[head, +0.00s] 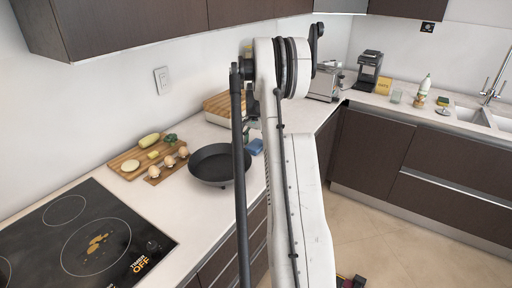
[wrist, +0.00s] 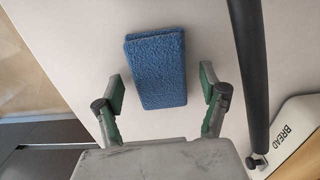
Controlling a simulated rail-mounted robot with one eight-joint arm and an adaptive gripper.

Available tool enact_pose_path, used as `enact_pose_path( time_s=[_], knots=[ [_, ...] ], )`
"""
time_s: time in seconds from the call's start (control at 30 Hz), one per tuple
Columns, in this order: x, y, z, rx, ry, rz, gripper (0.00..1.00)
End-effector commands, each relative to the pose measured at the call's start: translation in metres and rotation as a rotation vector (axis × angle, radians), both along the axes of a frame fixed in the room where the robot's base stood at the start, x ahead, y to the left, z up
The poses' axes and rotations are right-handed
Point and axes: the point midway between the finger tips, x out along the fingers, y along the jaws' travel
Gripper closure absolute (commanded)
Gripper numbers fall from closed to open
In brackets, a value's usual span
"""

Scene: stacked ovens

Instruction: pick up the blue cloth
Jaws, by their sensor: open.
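The blue cloth (wrist: 156,68) is a folded, fuzzy rectangle lying on the pale countertop in the wrist view. It also shows in the head view (head: 256,147), small and partly hidden beside my arm, to the right of the black pan. My gripper (wrist: 162,92) is open in the wrist view, with one green-padded finger on either side of the cloth's lower part. The fingers are apart from the cloth at both sides. Whether they are down at the cloth's height I cannot tell. In the head view my arm hides most of the gripper.
A black frying pan (head: 213,164) stands left of the cloth. A bread box (wrist: 298,140) is at the lower right in the wrist view. A cutting board (head: 127,171) with vegetables and the stovetop (head: 85,240) lie further left. The counter's edge is at left in the wrist view.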

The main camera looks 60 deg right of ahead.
Motion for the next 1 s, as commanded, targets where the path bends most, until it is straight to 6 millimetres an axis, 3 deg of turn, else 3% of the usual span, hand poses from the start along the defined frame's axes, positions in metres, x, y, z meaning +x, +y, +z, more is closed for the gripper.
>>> enact_pose_path(
  time_s=[0.2,0.53,0.83,1.0],
  knots=[
    [0.0,0.0,-0.001,0.0,0.0,0.0,0.28],
    [0.0,0.0,-0.001,0.0,0.0,0.0,0.72],
    [0.0,0.0,0.001,0.0,0.0,0.0,0.74],
    [0.0,0.0,0.011,0.0,0.0,0.0,0.74]
  ],
)
